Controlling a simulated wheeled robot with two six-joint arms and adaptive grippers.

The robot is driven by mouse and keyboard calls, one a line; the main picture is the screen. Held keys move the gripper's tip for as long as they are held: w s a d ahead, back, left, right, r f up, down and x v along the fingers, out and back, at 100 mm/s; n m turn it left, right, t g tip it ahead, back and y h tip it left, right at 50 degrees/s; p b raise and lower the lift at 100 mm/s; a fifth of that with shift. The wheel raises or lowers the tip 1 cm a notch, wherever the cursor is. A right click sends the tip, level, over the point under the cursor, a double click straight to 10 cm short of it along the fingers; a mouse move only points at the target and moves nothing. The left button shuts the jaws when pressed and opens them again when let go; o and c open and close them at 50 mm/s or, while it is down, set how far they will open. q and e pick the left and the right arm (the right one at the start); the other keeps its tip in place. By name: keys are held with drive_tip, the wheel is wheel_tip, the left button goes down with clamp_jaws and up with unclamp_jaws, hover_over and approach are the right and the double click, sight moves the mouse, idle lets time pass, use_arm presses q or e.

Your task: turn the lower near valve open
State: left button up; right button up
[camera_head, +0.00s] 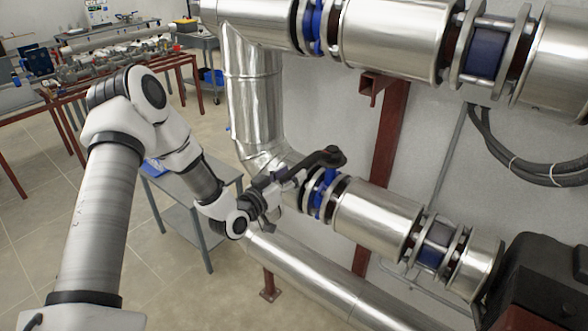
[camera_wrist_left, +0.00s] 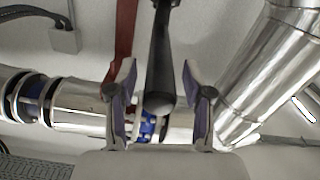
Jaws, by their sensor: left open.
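The lower valve has a blue body (camera_head: 326,188) set in the lower silver pipe, with a dark lever handle (camera_head: 328,157) on top. In the left wrist view the black handle (camera_wrist_left: 160,65) runs down the middle, and bits of the blue body (camera_wrist_left: 148,127) show behind it. My left gripper (camera_head: 277,186) is at the handle's outer end. In the left wrist view its fingers (camera_wrist_left: 161,103) are open, one on each side of the handle, with gaps visible. Contact with the handle is not visible. My right gripper is not in view.
An upper silver pipe (camera_head: 390,38) with another blue valve (camera_head: 312,25) runs above. A vertical pipe (camera_head: 253,95) stands behind my left arm, and a red post (camera_head: 388,140) behind the lower pipe. A grey table (camera_head: 185,190) is below my arm. A black box (camera_head: 540,270) sits at lower right.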

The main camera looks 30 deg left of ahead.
use_arm(q)
drive_tip(key=shift+w+d+f, duration=0.1)
drive_tip(key=shift+w+f, duration=0.1)
drive_tip(key=shift+w, duration=0.45)
drive_tip(key=shift+w+f, duration=0.15)
drive_tip(key=shift+w, duration=0.45)
drive_tip(key=shift+s+r, duration=0.3)
drive_tip(key=shift+s, duration=0.1)
drive_tip(key=shift+s+r, duration=0.1)
drive_tip(key=shift+s, duration=0.15)
drive_tip(key=c, duration=0.4)
clamp_jaws()
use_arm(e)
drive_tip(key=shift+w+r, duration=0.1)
